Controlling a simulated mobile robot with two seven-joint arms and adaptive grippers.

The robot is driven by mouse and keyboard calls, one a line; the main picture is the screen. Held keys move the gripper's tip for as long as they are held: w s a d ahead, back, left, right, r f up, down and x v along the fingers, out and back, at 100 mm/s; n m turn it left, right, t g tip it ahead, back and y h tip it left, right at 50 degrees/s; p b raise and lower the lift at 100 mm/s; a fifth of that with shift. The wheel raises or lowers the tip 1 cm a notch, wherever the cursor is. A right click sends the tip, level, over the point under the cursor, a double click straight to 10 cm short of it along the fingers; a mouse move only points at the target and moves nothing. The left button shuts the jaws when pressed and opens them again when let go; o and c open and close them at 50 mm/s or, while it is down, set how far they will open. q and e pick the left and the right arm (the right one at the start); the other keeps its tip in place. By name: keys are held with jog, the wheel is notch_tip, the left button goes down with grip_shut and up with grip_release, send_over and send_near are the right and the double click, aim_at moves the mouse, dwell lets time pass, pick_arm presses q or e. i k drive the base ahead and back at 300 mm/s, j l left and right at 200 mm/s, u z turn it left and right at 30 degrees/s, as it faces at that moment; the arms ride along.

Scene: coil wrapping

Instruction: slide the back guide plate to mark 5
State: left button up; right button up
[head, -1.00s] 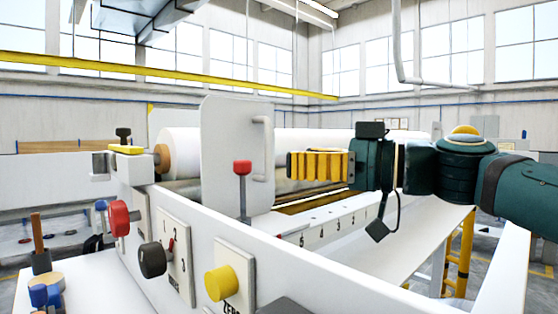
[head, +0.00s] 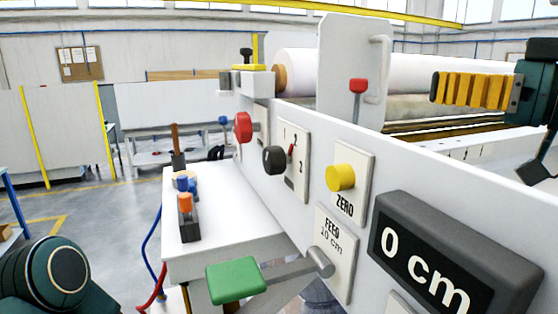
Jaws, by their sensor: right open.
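One pale guide plate (head: 339,75) stands upright across the machine, with a bar handle (head: 380,68) on its right side; I cannot tell whether it is the back one. A lever with a red knob (head: 358,87) stands in front of it. My right gripper (head: 440,88), with yellow ribbed fingers, is open and empty, right of the handle and apart from it. Part of the mark scale (head: 470,154) shows below the gripper, but its numbers cannot be read. My left gripper is out of view; only part of my left arm shows at bottom left.
A white roll (head: 298,70) lies behind the plate. The front panel carries a black selector knob (head: 273,160), a yellow ZERO button (head: 341,177), a green feed handle (head: 236,280) and a display (head: 430,262) reading 0 cm. A white side table (head: 220,215) holds tools.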

aim_at(350, 46)
jog(key=k, duration=1.35)
